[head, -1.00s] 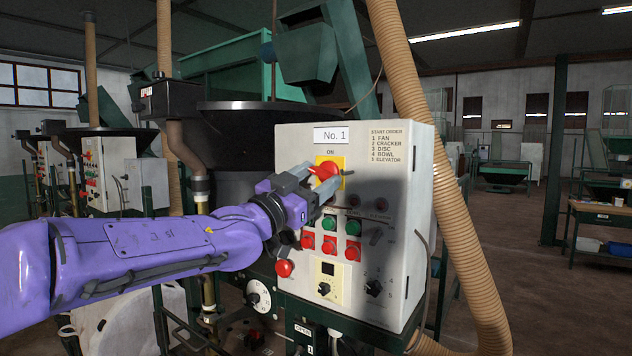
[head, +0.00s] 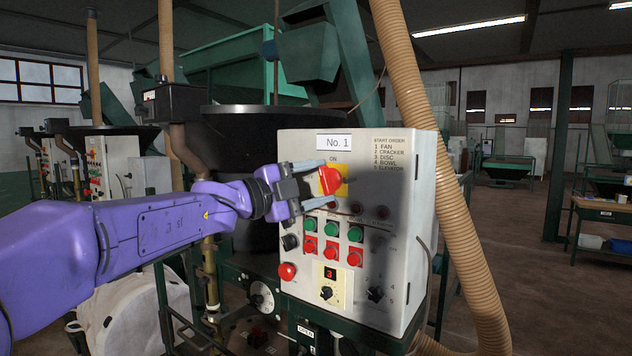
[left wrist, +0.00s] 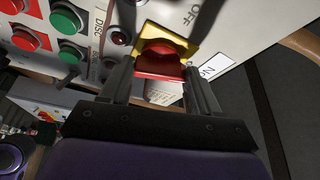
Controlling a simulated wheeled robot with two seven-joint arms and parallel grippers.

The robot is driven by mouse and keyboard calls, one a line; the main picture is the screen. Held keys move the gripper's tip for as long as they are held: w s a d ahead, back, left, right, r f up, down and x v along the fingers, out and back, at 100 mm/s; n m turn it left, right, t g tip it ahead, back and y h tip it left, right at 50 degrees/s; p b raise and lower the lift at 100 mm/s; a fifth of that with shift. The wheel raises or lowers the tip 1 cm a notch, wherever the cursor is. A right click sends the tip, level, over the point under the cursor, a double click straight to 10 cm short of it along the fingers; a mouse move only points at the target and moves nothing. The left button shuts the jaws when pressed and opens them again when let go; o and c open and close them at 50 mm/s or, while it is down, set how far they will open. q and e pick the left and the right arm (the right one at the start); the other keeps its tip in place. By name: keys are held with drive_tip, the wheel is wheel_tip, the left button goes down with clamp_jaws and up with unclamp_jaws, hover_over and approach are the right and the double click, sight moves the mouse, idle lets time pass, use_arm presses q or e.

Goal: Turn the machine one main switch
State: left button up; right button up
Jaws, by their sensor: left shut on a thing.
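The machine one main switch is a red knob (head: 330,180) on a yellow plate (head: 342,188), under the "No. 1" label and "ON" mark on the grey control box (head: 410,220). My left gripper (head: 325,182) is shut on the red knob, one finger above it and one below in the head view. In the left wrist view the red knob (left wrist: 160,62) sits between the two fingers of the gripper (left wrist: 160,85), in front of the yellow plate (left wrist: 180,35). The fingers hide part of the plate. My right gripper is not in view.
Below the switch are green buttons (head: 330,229), red buttons (head: 332,251), a red stop knob (head: 288,271) and a small display (head: 330,273) lit with a red 3. A tan hose (head: 425,130) runs beside the box on the right.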

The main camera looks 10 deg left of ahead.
use_arm(q)
drive_tip(key=shift+m+g+y, duration=0.4)
drive_tip(key=shift+m+g, duration=0.1)
drive_tip(key=shift+m, duration=1.1)
drive_tip(key=o, duration=0.8)
drive_tip(key=shift+r, duration=0.1)
drive_tip(key=b+v, duration=0.5)
drive_tip(key=v, duration=0.5)
drive_tip(key=shift+s+b, duration=0.15)
drive_tip(key=shift+b, duration=0.25)
